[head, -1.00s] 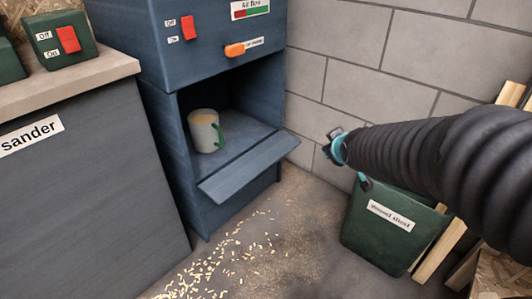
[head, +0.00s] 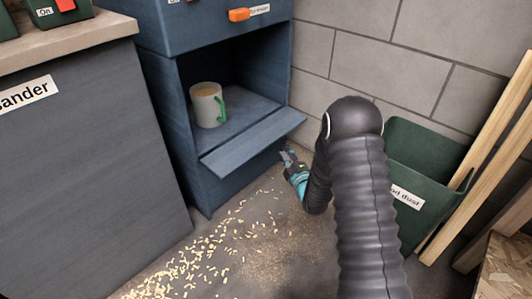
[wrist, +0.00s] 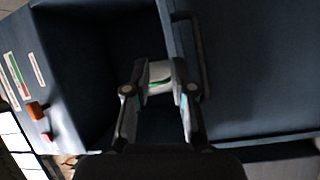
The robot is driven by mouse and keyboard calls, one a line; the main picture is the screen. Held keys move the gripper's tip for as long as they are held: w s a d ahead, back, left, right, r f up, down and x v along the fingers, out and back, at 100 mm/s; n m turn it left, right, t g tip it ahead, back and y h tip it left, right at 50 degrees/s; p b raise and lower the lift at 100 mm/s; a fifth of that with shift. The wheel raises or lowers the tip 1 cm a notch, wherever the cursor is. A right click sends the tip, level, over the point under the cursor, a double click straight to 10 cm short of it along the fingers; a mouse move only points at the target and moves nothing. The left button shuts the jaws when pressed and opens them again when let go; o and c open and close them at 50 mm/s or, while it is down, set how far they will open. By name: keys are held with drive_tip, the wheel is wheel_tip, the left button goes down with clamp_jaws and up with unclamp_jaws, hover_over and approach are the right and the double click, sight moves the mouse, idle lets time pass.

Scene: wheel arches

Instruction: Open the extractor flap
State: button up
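The extractor flap (head: 250,146) is a blue panel at the lower edge of the cabinet's opening in the head view. It is tipped outward, and the compartment above it stands open. A white mug (head: 206,106) with a green handle stands inside the compartment. My gripper (head: 288,160) is just off the flap's right end, low and apart from it as far as I can tell. In the wrist view my gripper (wrist: 160,70) is open and empty. The mug (wrist: 159,77) shows beyond its fingers. A dark bar handle (wrist: 195,52) shows on the blue panel right of the opening.
The blue cabinet (head: 165,95) has an orange switch (head: 239,14) above the opening. A green wood dust bin (head: 420,165) and planks (head: 495,120) stand right of my arm. A sander bench (head: 90,150) stands left. Wood chips (head: 200,262) lie on the floor.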

sight(259, 142)
drive_tip(key=s+a+f+n+t+y+b, duration=0.15)
drive_tip(key=s+f, duration=0.25)
drive_tip(key=f, duration=0.4)
drive_tip(key=shift+n+y, duration=0.35)
drive_tip(key=shift+n, duration=0.1)
drive_tip(key=x, duration=1.3)
drive_tip(key=shift+w+a+f, duration=0.2)
drive_tip(key=shift+w+f, duration=0.05)
drive_tip(key=shift+w, duration=0.1)
clamp_jaws()
